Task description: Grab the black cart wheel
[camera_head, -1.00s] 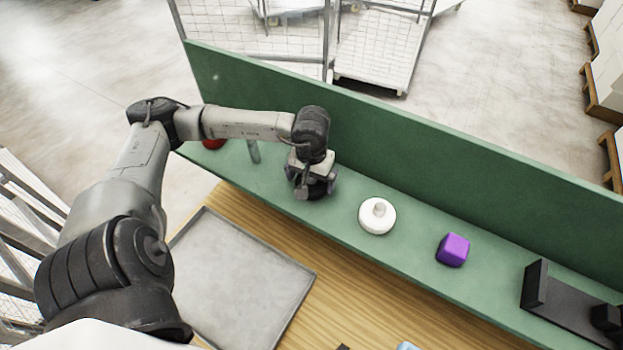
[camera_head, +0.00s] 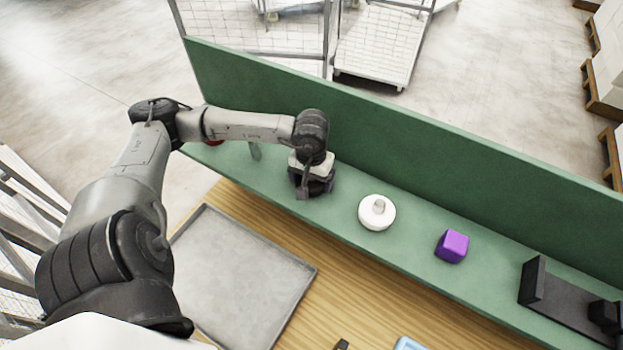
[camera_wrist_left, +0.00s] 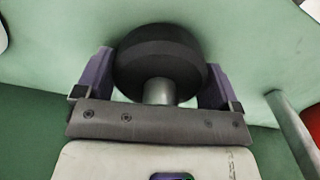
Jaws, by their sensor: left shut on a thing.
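The black cart wheel (camera_wrist_left: 160,58) shows in the left wrist view as a thick black disc with a grey metal hub, on the green shelf. My left gripper (camera_wrist_left: 155,75) is shut on it, with one finger on each side of the disc. In the head view my left gripper (camera_head: 313,188) points down at the green shelf (camera_head: 343,202), and the wheel is mostly hidden beneath it as a dark shape. My right gripper is not in view.
A grey post (camera_head: 255,151) and a red object (camera_head: 214,142) are to the left. A green wall (camera_head: 420,170) runs behind; a grey tray (camera_head: 245,275) lies in front.

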